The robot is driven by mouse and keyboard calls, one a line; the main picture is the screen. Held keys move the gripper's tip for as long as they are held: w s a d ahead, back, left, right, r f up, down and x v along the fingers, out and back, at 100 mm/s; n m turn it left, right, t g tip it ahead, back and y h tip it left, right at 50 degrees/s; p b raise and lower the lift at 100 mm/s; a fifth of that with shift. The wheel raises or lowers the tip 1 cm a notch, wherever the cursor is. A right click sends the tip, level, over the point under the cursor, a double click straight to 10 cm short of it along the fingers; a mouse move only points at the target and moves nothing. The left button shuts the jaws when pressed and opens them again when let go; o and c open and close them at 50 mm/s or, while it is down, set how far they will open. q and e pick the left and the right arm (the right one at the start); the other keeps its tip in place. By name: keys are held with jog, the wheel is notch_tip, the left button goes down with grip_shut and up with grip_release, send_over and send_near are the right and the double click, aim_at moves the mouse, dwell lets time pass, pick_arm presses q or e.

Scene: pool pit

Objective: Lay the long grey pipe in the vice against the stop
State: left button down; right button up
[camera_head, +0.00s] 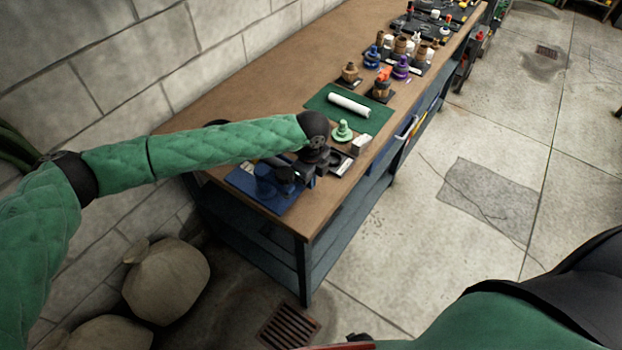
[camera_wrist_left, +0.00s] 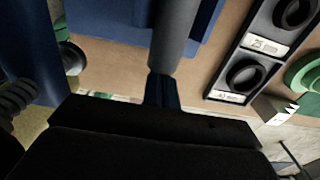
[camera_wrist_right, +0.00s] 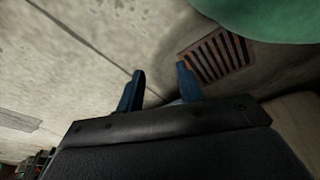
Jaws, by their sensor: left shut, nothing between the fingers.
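The blue vice (camera_head: 265,188) sits on a blue base at the near end of the workbench. My left gripper (camera_head: 308,180) is low beside it, partly hidden by my own wrist. In the left wrist view, a grey cylinder (camera_wrist_left: 175,35), which looks like the long grey pipe, lies over the blue vice (camera_wrist_left: 105,20). Its near end is just beyond the shut, empty fingertips of my left gripper (camera_wrist_left: 161,90). I cannot tell whether they touch it or whether it meets the stop. My right gripper (camera_wrist_right: 160,88) is open and empty above the floor.
A dark tray (camera_wrist_left: 220,82) with round holes is beside the vice. A pale green part (camera_head: 342,131) and a white block (camera_head: 361,144) stand near it. A white roll (camera_head: 349,105) lies on a green mat (camera_head: 375,121). Several fittings crowd the bench farther back.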

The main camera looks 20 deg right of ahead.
pick_arm(q)
jog(key=shift+w, duration=0.1)
jog(key=shift+w+a, duration=0.55)
jog(key=shift+w, duration=0.1)
pick_arm(e)
jog(key=shift+d, duration=0.15)
pick_arm(q)
jog(key=shift+s+d, duration=0.15)
pick_arm(e)
jog(key=shift+r, duration=0.15)
